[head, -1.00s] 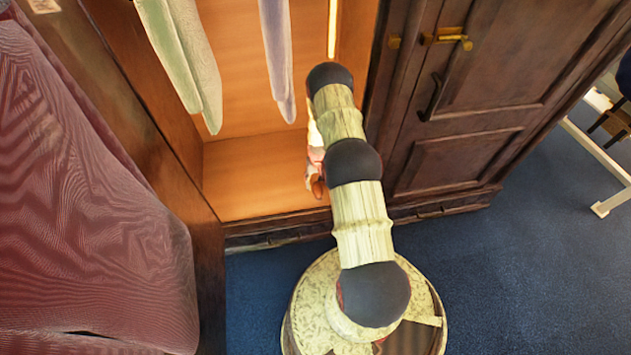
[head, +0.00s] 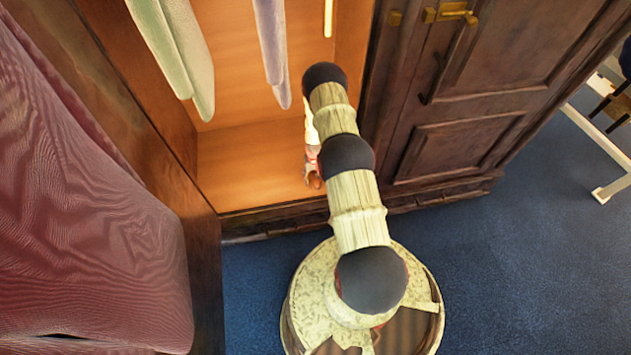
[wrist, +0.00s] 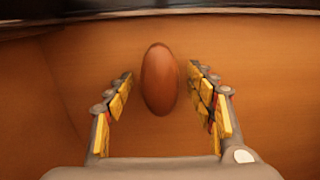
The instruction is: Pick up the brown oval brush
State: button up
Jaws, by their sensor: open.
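The brown oval brush (wrist: 159,78) lies on the wooden wardrobe floor in the wrist view. It sits between and slightly beyond the fingertips of my gripper (wrist: 160,80), with bare wood showing on both sides of it. My gripper is open, and neither finger touches the brush. In the head view a small brown part of the brush (head: 316,181) shows beside my arm, inside the open wardrobe. Most of my gripper is hidden there behind my arm.
The open wardrobe (head: 250,170) has a bare wooden floor and hanging garments (head: 180,60) above it. A closed dark door (head: 470,100) stands to the right. A draped reddish cloth (head: 90,210) is at the left. Blue carpet (head: 520,270) lies in front.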

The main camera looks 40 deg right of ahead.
jog(key=shift+f+b, duration=0.25)
jog(key=shift+b, duration=0.1)
dwell(0.5)
jog(key=shift+c, duration=1)
jog(key=c, duration=1.1)
jog(key=shift+c, duration=0.5)
jog(key=shift+r+p, duration=0.25)
jog(key=shift+p, duration=0.05)
